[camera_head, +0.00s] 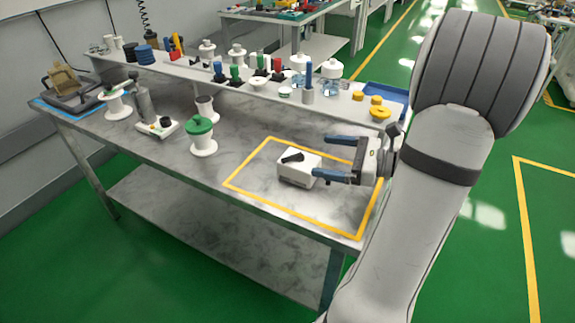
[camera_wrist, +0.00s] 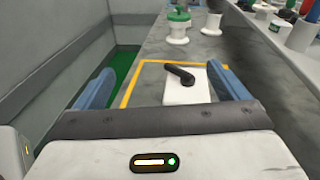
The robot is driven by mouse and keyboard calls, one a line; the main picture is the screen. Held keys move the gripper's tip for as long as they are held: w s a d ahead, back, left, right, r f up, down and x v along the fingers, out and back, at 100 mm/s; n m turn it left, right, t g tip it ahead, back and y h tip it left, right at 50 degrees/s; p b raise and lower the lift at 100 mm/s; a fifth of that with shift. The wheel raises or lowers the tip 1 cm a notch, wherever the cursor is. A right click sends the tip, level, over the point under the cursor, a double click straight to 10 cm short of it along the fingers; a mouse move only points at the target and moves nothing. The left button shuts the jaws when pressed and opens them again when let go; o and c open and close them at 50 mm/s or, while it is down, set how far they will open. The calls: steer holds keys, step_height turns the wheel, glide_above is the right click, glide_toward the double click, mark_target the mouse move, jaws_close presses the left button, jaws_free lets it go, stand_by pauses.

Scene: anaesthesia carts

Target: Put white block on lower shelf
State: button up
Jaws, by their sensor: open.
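The white block (camera_head: 298,168), with a black lever on top, sits on the grey marbled tabletop inside a yellow-outlined rectangle. My gripper (camera_head: 330,157) is open, coming in from the right, with its two blue fingers pointing toward the block. In the wrist view the white block (camera_wrist: 187,86) lies ahead of my gripper (camera_wrist: 160,85), between the fingers but nearer the right one. Whether a finger touches it I cannot tell. The lower shelf (camera_head: 200,215) is a bare marbled board under the table, partly hidden by the tabletop.
A raised rack shelf (camera_head: 250,92) along the table's back holds several spools, colored pieces and yellow knobs. A green-topped white spool (camera_head: 202,137) stands left of the yellow outline (camera_head: 240,168). A blue tray (camera_head: 385,92) lies at the back right. Green floor is free in front.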

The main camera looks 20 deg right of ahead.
steer(key=d+f+m+t+h, duration=0.1)
steer(key=d+f+m+t, duration=0.15)
steer(key=d, duration=0.25)
steer(key=b, duration=0.2)
glide_toward(307, 170)
steer(key=w, duration=0.1)
steer(key=w+d+f, duration=0.1)
steer(key=w, duration=0.1)
steer(key=shift+d+f, duration=0.15)
steer(key=shift+x, duration=3.7)
steer(key=shift+c, duration=0.4)
steer(key=c, duration=1.2)
